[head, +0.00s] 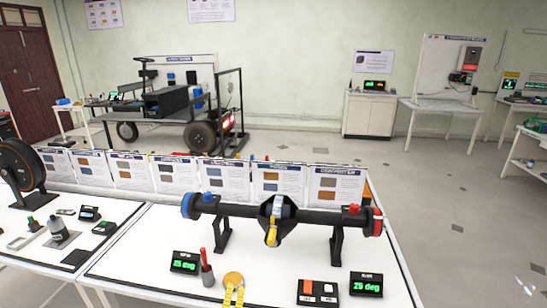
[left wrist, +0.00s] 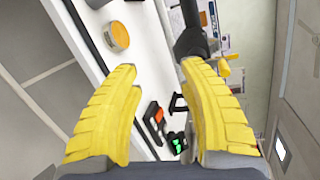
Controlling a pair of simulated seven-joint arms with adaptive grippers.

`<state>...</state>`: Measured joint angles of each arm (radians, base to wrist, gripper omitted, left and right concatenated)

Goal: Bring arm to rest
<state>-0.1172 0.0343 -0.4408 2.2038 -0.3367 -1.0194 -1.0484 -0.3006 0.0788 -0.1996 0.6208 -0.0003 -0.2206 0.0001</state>
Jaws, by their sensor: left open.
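My left gripper (head: 234,296) shows at the bottom edge of the head view as two yellow fingers, just in front of an orange-yellow round piece (head: 233,279) on the white bench. In the left wrist view the gripper (left wrist: 158,68) has its yellow fingers spread with nothing held between them. The round piece (left wrist: 116,36) lies beyond the left finger there, apart from it. The rest of my left arm is out of the head view. My right gripper is in neither view.
A dark axle (head: 240,209) on stands spans the white bench (head: 140,262). Information cards (head: 226,180) line the back. Open floor lies to the right.

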